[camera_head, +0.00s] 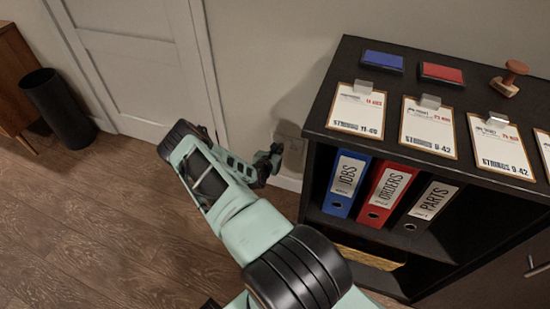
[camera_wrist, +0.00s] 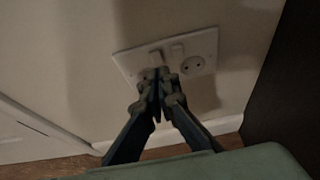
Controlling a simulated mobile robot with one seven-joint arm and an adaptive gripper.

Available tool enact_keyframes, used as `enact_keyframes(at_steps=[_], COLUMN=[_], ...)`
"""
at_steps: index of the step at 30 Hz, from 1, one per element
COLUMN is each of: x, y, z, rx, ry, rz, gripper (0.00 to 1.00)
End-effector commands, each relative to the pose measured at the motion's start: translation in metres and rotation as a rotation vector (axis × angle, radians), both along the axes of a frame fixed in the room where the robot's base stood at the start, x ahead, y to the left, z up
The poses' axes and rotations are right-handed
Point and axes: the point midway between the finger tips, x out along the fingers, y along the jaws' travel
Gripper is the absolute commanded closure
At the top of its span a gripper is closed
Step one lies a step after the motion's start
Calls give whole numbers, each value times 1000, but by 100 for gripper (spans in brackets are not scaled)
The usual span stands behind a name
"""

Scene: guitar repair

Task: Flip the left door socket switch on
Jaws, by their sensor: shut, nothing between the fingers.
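A white double wall socket plate (camera_wrist: 206,43) sits low on the wall in the wrist view. A small rocker switch (camera_wrist: 177,50) and a round outlet (camera_wrist: 193,66) show on its right half. My gripper (camera_wrist: 159,74) is shut and empty, its fingertips in front of the plate's left half, over or just below the left switch (camera_wrist: 155,56). They hide much of that half, so I cannot tell whether they touch or how the switch is set. In the head view my gripper (camera_head: 275,153) is near the wall, and the socket plate (camera_head: 293,134) is partly hidden behind it.
A white door (camera_head: 135,60) stands left of the socket. A dark shelf unit (camera_head: 318,125) stands close on the right, with binders inside and clipboards on top. A black bin (camera_head: 58,108) is at the far left. The wooden floor (camera_head: 90,210) is clear.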

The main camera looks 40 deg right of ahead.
Motion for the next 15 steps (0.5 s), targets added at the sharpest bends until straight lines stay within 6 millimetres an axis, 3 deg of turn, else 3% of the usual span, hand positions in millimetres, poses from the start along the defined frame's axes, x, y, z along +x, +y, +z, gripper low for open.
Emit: enact_keyframes(at_steps=[6, 15], x=[8, 8], y=[-14, -15], z=[-3, -1], rx=[0, 0], ry=[-1, 0], rz=[0, 0], gripper=[100, 100])
